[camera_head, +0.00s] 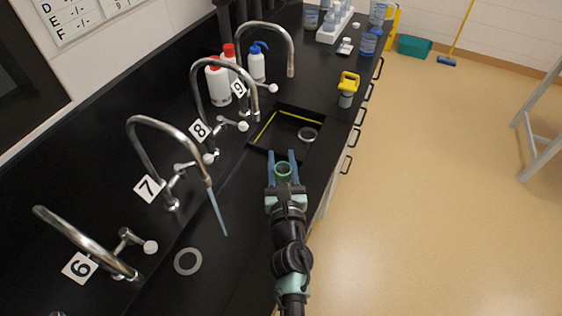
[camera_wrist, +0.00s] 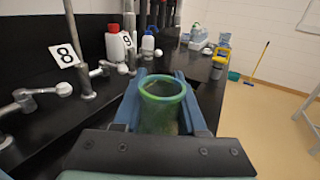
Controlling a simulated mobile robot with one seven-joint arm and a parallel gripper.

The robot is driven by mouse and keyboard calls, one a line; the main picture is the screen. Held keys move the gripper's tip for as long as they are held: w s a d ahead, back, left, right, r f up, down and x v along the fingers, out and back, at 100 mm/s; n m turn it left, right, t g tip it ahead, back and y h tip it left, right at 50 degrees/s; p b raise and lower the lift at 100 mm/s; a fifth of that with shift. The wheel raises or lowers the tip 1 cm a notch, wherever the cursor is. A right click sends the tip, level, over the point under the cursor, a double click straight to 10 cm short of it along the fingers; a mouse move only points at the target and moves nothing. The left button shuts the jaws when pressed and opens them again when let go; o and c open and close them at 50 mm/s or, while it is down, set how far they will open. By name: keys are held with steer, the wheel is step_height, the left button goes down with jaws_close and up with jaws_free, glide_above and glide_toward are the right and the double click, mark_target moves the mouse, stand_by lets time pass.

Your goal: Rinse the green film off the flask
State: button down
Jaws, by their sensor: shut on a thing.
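The flask (camera_wrist: 162,110) is between the fingers of my gripper (camera_wrist: 160,95) in the wrist view, with a green rim and a greenish film on its wall. In the head view the flask (camera_head: 283,171) shows as a green ring between the blue fingers of my gripper (camera_head: 283,160), above the black counter near its front edge. A blue stream of water runs from tap 7 (camera_head: 165,130) down to the left of my gripper, apart from the flask. Tap 8 (camera_head: 222,70), tap 9 (camera_head: 266,28) and tap 6 (camera_head: 85,242) show no stream. The flask's lower part is hidden.
A sunken black basin (camera_head: 280,143) with yellow edging lies beyond my gripper. A grey ring (camera_head: 188,262) lies on the counter at the lower left. Bottles (camera_head: 217,88) stand behind the taps. A yellow-topped container (camera_head: 347,88) stands near the front edge.

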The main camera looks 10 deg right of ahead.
steer(key=shift+w, duration=0.2)
steer(key=a+f+b, duration=0.2)
steer(key=a+b, duration=0.7)
steer(key=a, duration=0.5)
steer(key=shift+s+f+b, duration=0.3)
steer(key=shift+s+b, duration=0.05)
steer(key=shift+b, duration=0.05)
steer(key=shift+w, duration=0.2)
steer(key=shift+w, duration=0.45)
steer(key=shift+s, duration=0.25)
steer(key=shift+s+p, duration=0.3)
steer(key=shift+s, duration=0.1)
steer(key=shift+w, duration=0.2)
steer(key=shift+w, duration=0.45)
